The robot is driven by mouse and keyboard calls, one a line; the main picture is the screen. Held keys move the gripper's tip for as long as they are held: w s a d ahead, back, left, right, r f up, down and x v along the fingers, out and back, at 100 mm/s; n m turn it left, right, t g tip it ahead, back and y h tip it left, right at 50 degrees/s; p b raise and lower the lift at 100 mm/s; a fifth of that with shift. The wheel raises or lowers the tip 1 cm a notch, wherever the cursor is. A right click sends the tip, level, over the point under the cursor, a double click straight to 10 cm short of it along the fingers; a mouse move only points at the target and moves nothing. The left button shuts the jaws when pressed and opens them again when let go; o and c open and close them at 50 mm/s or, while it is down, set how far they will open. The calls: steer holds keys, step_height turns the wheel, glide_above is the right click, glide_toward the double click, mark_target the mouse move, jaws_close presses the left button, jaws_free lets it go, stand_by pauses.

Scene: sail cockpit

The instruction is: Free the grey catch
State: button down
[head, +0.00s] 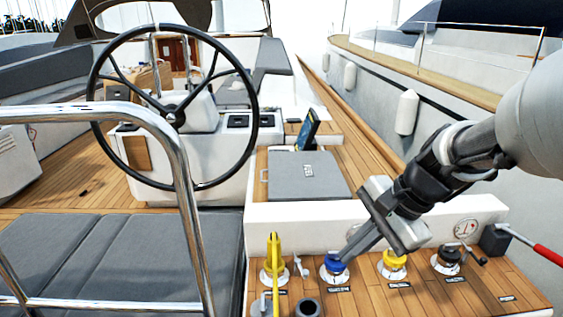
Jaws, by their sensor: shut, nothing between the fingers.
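A small light grey piece (300,266), which looks like the grey catch, stands on the wooden ledge between the yellow handle and the blue-topped fitting. Its exact position or setting is too small to tell. My gripper (345,253) reaches in from the right with its fingers pointing down and left. Its fingers are shut with nothing between them. The tips are just above or at the blue-topped fitting (334,267), to the right of the grey piece; I cannot tell if they touch.
An upright yellow handle (274,262) stands left of the grey piece, with a dark round cup (307,308) in front. A yellow-topped fitting (394,264) and a black crank (448,258) are to the right. A steel rail (178,150) and the wheel (173,115) rise at left.

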steer(key=w+d+f+m+t+y+b, duration=0.1)
steer(key=w+d+f+m+b, duration=0.25)
steer(key=w+f+m, duration=0.4)
steer(key=w+d+f+m+t+y+b, duration=0.1)
steer(key=w+d+f+m+y+b, duration=0.2)
steer(key=f, duration=0.8)
steer(key=w+a+f+h+b, duration=0.1)
steer(key=w+a+f+b, duration=0.2)
steer(key=w+a+f, duration=0.3)
steer(key=shift+w+a+f+m, duration=0.25)
steer(key=shift+a+f+m, duration=0.1)
steer(key=shift+a, duration=0.9)
steer(key=a, duration=0.1)
steer(key=s+a+m+b, duration=0.1)
steer(key=shift+a+h, duration=0.3)
steer(key=shift+h, duration=0.1)
steer(key=shift+d, duration=0.1)
